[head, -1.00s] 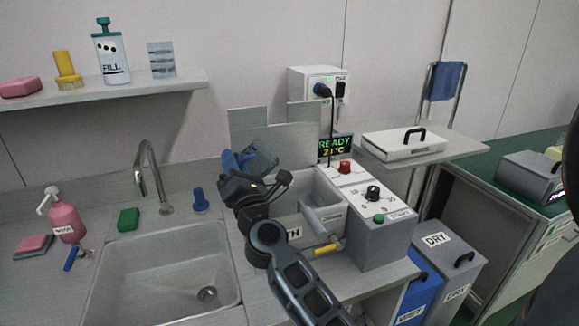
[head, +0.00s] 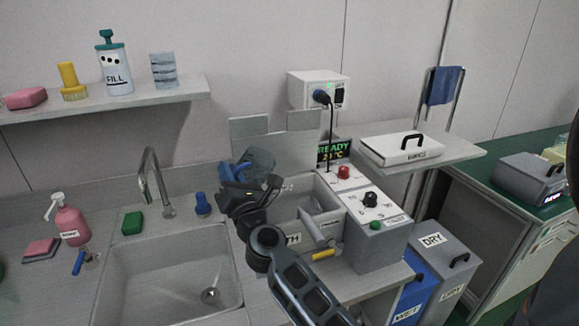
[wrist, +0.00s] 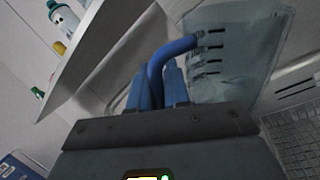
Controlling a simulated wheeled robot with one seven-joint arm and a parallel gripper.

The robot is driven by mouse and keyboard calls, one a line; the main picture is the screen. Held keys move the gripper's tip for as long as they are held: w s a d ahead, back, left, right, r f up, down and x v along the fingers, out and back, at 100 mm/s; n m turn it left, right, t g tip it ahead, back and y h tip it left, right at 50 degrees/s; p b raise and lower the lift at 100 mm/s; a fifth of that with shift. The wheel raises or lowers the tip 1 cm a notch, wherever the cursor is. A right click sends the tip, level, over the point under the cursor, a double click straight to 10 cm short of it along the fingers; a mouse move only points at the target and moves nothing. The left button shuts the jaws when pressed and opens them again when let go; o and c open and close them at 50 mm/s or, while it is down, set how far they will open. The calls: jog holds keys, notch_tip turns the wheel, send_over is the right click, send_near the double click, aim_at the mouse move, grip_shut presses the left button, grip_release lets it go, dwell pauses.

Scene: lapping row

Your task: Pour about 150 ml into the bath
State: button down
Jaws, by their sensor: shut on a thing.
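My gripper (head: 241,184) is shut on the blue handle (wrist: 166,62) of a clear jug. The jug (head: 260,162) is at the back left of the bath, partly hidden by my gripper in the head view. In the wrist view the jug body (wrist: 225,65) is see-through with dark marks on its side; I cannot tell how much liquid is in it. The bath (head: 322,216) is a grey open box with a control panel on its right. Its front label is partly hidden by my arm. I see no stream of liquid.
A sink (head: 165,275) with a tap (head: 155,182) lies left of the bath. A display (head: 333,151) behind reads READY. A lidded tray (head: 402,149) stands on a shelf at right. WET (head: 408,300) and DRY (head: 437,262) bins stand at the lower right.

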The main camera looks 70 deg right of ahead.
jog(key=shift+w+a+f+n, duration=0.2)
jog(key=shift+w+f+n, duration=0.25)
jog(key=shift+n, duration=0.45)
jog(key=shift+w+a+r+n+y, duration=0.1)
jog(key=shift+w+r+n+y, duration=0.1)
jog(key=shift+w+n+y, duration=0.15)
jog(key=shift+w+a+f+n+g+y, duration=0.25)
jog(key=shift+w+f+n+g+y, duration=0.25)
jog(key=shift+n, duration=0.5)
jog(key=shift+w+a+f+n+g+y, duration=0.3)
jog(key=shift+w+n, duration=0.25)
jog(key=shift+n, duration=0.4)
